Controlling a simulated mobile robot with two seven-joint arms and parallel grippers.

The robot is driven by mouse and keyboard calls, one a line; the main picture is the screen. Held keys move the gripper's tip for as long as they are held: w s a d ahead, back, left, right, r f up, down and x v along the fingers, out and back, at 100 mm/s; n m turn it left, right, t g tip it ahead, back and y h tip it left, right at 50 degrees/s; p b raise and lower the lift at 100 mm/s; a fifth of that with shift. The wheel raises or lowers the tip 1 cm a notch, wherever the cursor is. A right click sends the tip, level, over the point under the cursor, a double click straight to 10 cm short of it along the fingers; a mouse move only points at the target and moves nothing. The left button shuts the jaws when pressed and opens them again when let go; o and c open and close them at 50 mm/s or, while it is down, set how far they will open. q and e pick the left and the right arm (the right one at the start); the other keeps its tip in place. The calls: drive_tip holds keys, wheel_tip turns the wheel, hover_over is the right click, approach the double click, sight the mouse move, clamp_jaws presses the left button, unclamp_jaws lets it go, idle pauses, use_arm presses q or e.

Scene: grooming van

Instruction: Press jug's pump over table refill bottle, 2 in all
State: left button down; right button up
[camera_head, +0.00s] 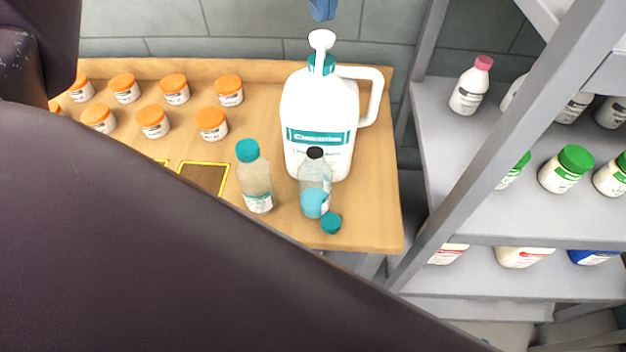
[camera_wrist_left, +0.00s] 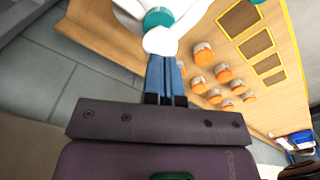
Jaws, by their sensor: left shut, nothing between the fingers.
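The white jug (camera_head: 318,110) stands upright on the wooden table, with a teal collar and a white pump (camera_head: 321,41) on top. Close in front of it stands a clear refill bottle (camera_head: 314,200) with blue liquid low inside and a dark top. A teal cap (camera_head: 331,223) lies beside its base. My left gripper (camera_head: 322,9) is shut and empty, its blue fingertips just above the pump head. In the left wrist view the fingers (camera_wrist_left: 166,75) point at the pump head (camera_wrist_left: 160,41); whether they touch is unclear. My right gripper is out of view.
A teal-capped bottle (camera_head: 254,180) stands left of the refill bottle. Several orange-lidded jars (camera_head: 153,122) stand on the table's left, near a yellow-edged dark rectangle (camera_head: 204,177). A grey shelf (camera_head: 450,140) with bottles stands at right. My dark arm covers the lower left.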

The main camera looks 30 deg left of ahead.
use_arm(q)
drive_tip(key=shift+r, duration=0.1)
drive_tip(key=shift+r+p, duration=0.9)
drive_tip(key=shift+r, duration=1)
drive_tip(key=shift+r+p, duration=0.4)
drive_tip(key=shift+r, duration=0.6)
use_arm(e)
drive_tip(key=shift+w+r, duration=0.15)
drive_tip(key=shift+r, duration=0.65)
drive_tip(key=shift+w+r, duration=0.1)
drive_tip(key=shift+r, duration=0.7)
